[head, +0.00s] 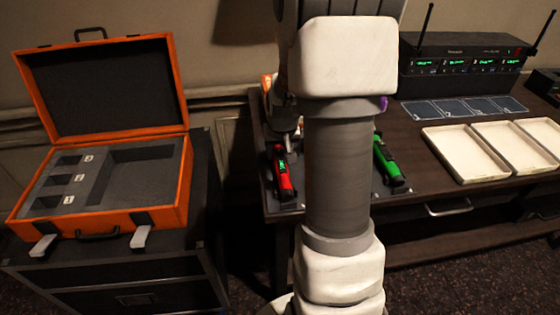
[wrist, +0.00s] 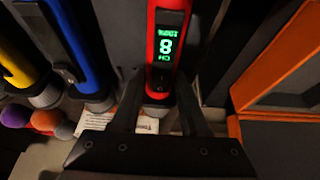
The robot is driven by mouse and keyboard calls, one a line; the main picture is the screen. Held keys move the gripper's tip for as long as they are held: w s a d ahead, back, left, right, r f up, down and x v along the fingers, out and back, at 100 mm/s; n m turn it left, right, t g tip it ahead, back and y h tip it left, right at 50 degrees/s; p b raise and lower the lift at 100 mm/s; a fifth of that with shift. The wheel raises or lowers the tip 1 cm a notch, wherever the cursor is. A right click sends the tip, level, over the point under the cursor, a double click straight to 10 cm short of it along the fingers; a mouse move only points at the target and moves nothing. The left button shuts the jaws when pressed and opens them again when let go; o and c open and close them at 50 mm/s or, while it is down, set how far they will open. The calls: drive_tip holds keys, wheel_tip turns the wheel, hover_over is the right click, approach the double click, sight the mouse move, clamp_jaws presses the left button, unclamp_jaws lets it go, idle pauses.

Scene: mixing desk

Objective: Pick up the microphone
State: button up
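A red microphone (head: 285,181) with a lit green display lies at the left end of the desk. In the wrist view the red microphone (wrist: 165,50) shows "8" on its display. My gripper (wrist: 160,85) is open, with one finger on each side of its lower end. I cannot tell whether the fingers touch it. A green microphone (head: 388,160) lies to the right of my arm. A blue microphone (wrist: 80,45) and a yellow one (wrist: 18,65) lie left of the red one in the wrist view. My arm hides part of the desk between the red and green microphones.
An open orange case (head: 165,205) with grey foam slots stands on a black cabinet (head: 120,270) at the left. Pale trays (head: 463,153) and a wireless receiver (head: 460,65) with antennas occupy the desk's right. Purple and orange balls (wrist: 15,116) sit near the blue microphone.

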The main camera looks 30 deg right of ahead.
clamp_jaws()
drive_tip(key=shift+r, duration=0.15)
